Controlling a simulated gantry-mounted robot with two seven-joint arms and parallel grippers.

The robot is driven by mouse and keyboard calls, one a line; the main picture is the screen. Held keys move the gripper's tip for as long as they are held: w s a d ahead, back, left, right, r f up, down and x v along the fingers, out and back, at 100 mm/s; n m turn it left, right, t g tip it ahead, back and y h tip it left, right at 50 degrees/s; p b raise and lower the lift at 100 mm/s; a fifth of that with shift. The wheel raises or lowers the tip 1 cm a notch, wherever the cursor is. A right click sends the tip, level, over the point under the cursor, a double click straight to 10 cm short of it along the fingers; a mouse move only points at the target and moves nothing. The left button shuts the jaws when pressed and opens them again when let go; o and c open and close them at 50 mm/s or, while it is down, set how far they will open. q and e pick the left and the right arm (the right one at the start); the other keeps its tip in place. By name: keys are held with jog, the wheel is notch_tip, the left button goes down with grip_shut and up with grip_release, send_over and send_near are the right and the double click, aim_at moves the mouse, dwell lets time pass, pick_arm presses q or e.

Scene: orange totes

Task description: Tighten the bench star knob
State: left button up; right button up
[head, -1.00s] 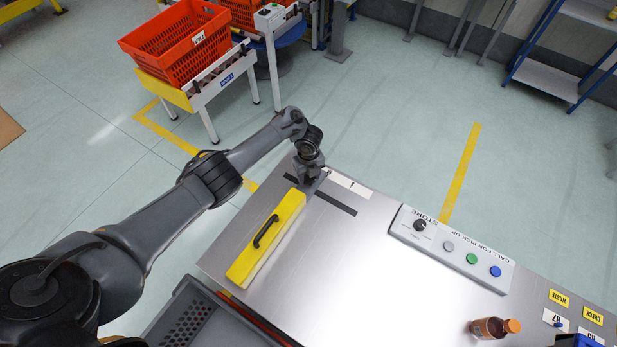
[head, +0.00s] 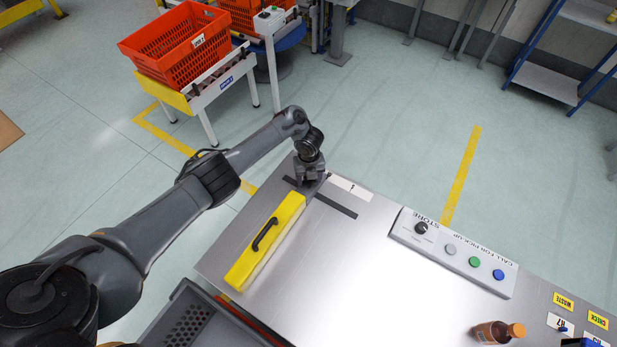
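My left arm reaches in from the left, and its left gripper (head: 309,181) points down at the far left corner of the steel bench (head: 330,255). The gripper sits just beyond the far end of a yellow bar (head: 267,240) with a black handle. I cannot make out a star knob; the gripper covers that spot and may hide it. Its fingertips are too small and dark to tell whether they are open or shut. My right gripper is not in view.
A dark slot (head: 320,197) runs beside the gripper. A control panel (head: 452,252) with a black dial and several buttons lies along the bench's far edge. A grey crate (head: 200,318) is at the near left. The bench middle is clear.

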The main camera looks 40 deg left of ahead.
pick_arm(q)
jog(key=shift+r, duration=0.15)
notch_tip(320, 180, up, 11)
jog(key=p, duration=0.6)
jog(key=shift+f, duration=0.2)
jog(key=shift+d+f, duration=0.1)
